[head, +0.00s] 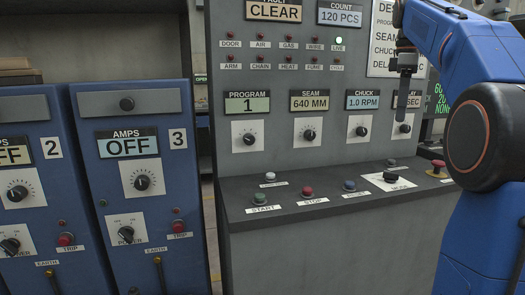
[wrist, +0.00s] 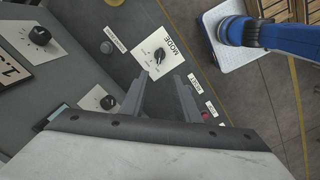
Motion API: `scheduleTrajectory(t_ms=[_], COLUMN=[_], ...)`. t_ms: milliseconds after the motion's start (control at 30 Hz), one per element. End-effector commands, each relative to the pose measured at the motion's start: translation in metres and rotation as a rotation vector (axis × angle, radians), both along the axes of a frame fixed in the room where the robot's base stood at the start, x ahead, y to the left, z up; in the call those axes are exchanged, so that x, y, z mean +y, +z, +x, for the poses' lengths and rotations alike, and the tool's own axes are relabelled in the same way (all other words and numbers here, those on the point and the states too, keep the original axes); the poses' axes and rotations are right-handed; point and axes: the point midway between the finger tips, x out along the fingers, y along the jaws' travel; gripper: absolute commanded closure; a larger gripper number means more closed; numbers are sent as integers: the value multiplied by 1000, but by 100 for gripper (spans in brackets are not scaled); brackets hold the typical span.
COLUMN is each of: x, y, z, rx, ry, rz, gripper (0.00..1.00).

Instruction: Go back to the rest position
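My gripper (head: 401,112) hangs from my blue arm at the right of the head view, fingers down, in front of the upright panel near its rightmost knob (head: 404,130). In the wrist view my gripper (wrist: 161,82) has its two fingers apart with nothing between them. The black MODE knob (wrist: 159,55) on its white plate shows beyond the fingertips. The gripper looks clear of the console, but the exact gap cannot be told. My arm hides part of the panel's right side.
Blue cabinets (head: 130,205) stand at left. Open floor (wrist: 262,93) shows in the wrist view.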

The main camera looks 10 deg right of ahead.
Motion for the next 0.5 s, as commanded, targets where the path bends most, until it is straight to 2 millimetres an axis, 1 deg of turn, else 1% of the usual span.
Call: scheduleTrajectory(t_ms=[133,233,367,500], x=[18,38,64,91], y=[-9,-24,-50,-81], z=[-11,-24,-44,-68], rx=[-22,-50,-89,-133], ry=[-46,-105,-193,-286], rz=[-9,-14,-18,-15], gripper=[71,71,71,71])
